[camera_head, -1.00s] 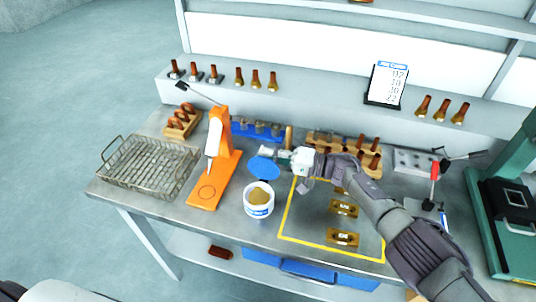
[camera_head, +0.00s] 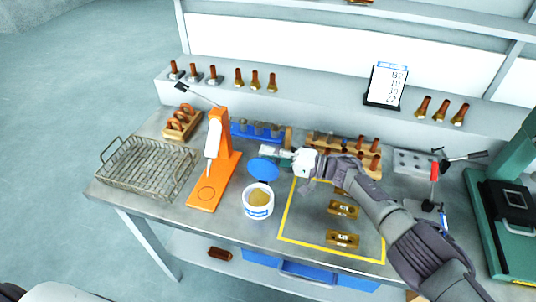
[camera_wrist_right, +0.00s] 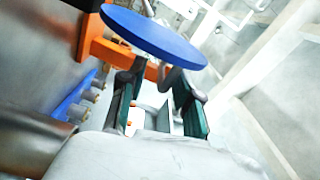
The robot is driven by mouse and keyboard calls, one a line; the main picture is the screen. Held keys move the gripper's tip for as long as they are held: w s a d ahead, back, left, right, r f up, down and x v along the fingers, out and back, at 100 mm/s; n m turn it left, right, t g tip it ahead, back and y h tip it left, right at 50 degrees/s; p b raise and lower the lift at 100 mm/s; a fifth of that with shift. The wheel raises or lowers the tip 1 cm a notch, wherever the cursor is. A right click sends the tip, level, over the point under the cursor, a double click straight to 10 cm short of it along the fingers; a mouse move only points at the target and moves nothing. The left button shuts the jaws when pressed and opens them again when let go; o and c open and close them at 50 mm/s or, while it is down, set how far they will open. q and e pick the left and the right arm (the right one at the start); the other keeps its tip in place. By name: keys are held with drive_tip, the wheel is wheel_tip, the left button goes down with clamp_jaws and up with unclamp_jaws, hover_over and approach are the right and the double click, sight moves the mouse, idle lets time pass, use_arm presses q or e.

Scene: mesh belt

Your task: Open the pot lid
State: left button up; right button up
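The pot (camera_head: 257,206) is a white tub with yellowish-brown contents, upright on the grey bench. Its round blue lid (camera_head: 263,170) stands tilted up at the pot's back edge, and the pot's mouth is uncovered. The lid also shows large in the right wrist view (camera_wrist_right: 155,35), just past the fingertips. My right gripper (camera_head: 270,152) is beside and behind the lid. In the right wrist view (camera_wrist_right: 158,82) its fingers are apart with a gap between them, so it is open. Whether a finger touches the lid is unclear. My left gripper is not in view.
An orange stand (camera_head: 217,165) is close left of the pot, with a wire basket (camera_head: 148,168) farther left. A blue rack (camera_head: 257,131) and a wooden block (camera_head: 368,168) are behind. A yellow-outlined area (camera_head: 300,236) with brass pieces (camera_head: 342,239) lies right.

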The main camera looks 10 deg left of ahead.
drive_tip(key=d, duration=1.1)
drive_tip(key=shift+s+d, duration=0.15)
drive_tip(key=shift+d, duration=0.15)
drive_tip(key=shift+f, duration=0.1)
